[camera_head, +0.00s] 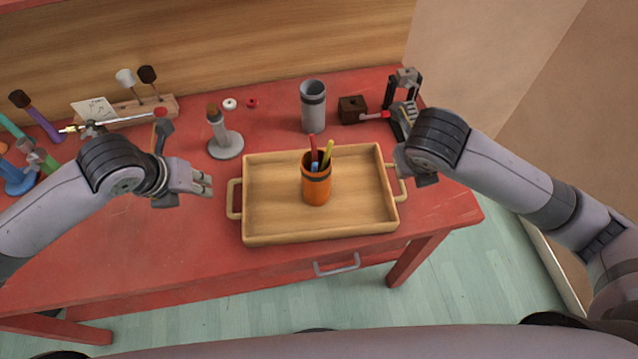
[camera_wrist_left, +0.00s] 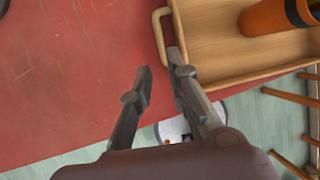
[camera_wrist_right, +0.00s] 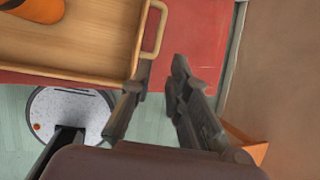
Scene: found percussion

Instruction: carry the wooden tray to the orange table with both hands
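The wooden tray (camera_head: 270,228) lies flat on the red table, with a loop handle at each short end. An orange cup (camera_head: 316,188) with several coloured sticks stands in it. My left gripper (camera_head: 209,185) is open and empty, to the left of the left handle (camera_head: 234,199); the handle lies ahead of its fingertips in the left wrist view (camera_wrist_left: 162,68). My right gripper (camera_head: 402,172) is at the right handle; in the right wrist view the open fingers (camera_wrist_right: 160,70) point at the handle (camera_wrist_right: 155,30), which is not clearly between them. No orange table can be made out for certain.
On the red table (camera_head: 150,250), a grey cup (camera_head: 313,105), a grey stand (camera_head: 226,146) and a dark wooden box (camera_head: 352,109) stand behind the tray. Tools crowd the left back. An orange piece (camera_wrist_right: 245,145) shows at the lower right in the right wrist view.

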